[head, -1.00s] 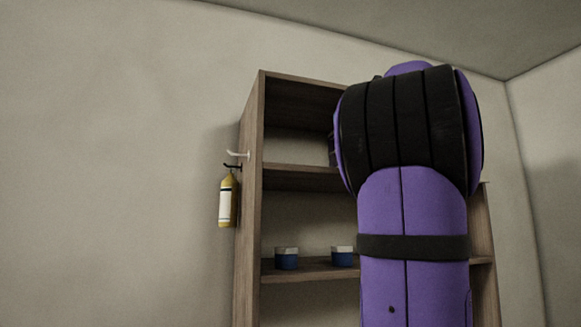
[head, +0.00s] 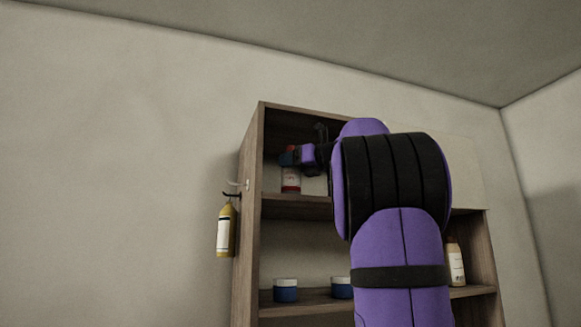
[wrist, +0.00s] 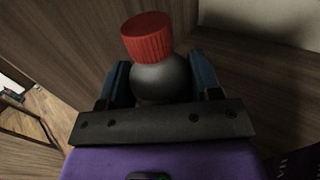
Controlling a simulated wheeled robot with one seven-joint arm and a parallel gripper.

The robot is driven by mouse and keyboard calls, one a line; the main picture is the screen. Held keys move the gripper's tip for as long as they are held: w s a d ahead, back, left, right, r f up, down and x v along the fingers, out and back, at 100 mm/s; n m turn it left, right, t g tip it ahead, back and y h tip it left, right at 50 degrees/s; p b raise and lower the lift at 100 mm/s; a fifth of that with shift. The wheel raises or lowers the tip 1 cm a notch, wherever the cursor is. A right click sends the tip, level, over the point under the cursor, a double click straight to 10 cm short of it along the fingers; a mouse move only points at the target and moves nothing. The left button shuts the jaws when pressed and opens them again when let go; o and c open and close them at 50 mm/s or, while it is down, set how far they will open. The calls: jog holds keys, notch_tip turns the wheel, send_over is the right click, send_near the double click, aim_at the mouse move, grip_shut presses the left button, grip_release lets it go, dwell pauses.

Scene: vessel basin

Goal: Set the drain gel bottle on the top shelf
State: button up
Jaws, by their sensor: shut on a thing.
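The drain gel bottle (wrist: 160,75) shows a red ribbed cap and a dark grey shoulder in the wrist view, upright between my gripper's blue fingers. In the head view the bottle (head: 291,180) shows a red and white label inside the shelf unit's top compartment. My gripper (head: 288,158) is shut on its upper part, reaching in from the right; it also shows in the wrist view (wrist: 160,88). The bottle's base is just above or on the top shelf (head: 290,203); I cannot tell whether it touches. My arm hides the compartment's right part.
Two blue tubs with pale lids, a left one (head: 286,290) and a right one (head: 341,287), stand on the shelf below. A pale bottle (head: 455,262) stands at right.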

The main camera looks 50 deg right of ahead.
jog(key=shift+w+f, duration=0.1)
jog(key=shift+w, duration=0.2)
jog(key=shift+f, duration=0.15)
jog(key=shift+f, duration=0.15)
jog(key=o, duration=1.1)
jog(key=shift+s, duration=0.15)
jog(key=s+d, duration=0.1)
jog(key=s, duration=1)
jog(key=shift+s, duration=0.4)
